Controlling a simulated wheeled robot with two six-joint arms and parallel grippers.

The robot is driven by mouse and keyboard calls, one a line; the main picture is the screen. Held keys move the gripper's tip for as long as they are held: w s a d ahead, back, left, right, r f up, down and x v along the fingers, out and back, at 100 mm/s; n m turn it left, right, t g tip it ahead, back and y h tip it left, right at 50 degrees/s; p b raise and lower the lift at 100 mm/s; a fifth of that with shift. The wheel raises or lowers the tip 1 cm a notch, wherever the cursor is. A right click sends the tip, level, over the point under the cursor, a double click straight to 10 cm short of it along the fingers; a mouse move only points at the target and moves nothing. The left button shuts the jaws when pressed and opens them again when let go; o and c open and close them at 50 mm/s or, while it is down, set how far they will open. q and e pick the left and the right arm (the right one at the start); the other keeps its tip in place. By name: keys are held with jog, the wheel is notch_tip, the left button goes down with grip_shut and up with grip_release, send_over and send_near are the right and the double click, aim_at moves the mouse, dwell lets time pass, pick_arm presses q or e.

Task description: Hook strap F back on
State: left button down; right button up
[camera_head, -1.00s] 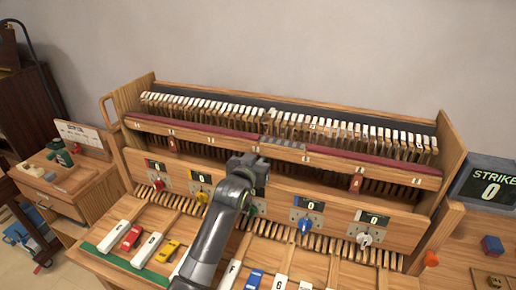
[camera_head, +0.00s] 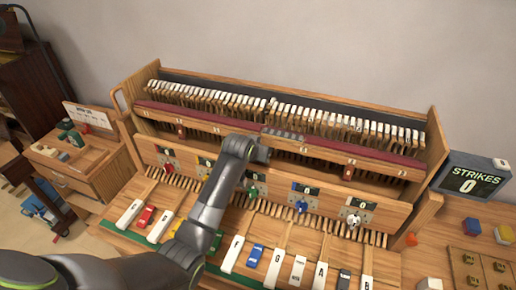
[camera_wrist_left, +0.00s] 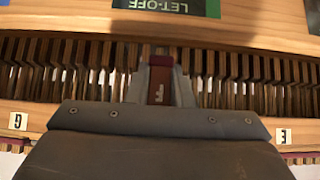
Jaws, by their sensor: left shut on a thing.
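My left gripper (camera_head: 262,154) reaches to the middle of the wooden rail below the hammers. In the left wrist view its fingers (camera_wrist_left: 161,76) are shut on a dark red strap tag marked F (camera_wrist_left: 157,82). The tag stands between the labels G (camera_wrist_left: 18,120) and E (camera_wrist_left: 284,136), in front of the row of dark wooden parts. In the head view my wrist hides the tag. I cannot tell whether the strap is on its hook. Other red tags hang at the rail, one on the left (camera_head: 180,129) and one on the right (camera_head: 348,171). My right gripper is not in view.
A panel with coloured knobs, such as the blue knob (camera_head: 301,206), runs below the rail. The lettered keys, such as key F (camera_head: 233,254), lie in front. A strikes display (camera_head: 472,178) reading 0 stands right. The wooden side panel (camera_head: 437,143) bounds the action.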

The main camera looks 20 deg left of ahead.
pick_arm(q)
jog(key=shift+s+g, duration=0.15)
jog(key=shift+g, duration=0.25)
dwell(0.3)
jog(key=c, duration=1.3)
grip_release()
jog(key=shift+b+v, duration=1.8)
jog(key=shift+v, duration=6.95)
jog(key=shift+d+r, duration=0.1)
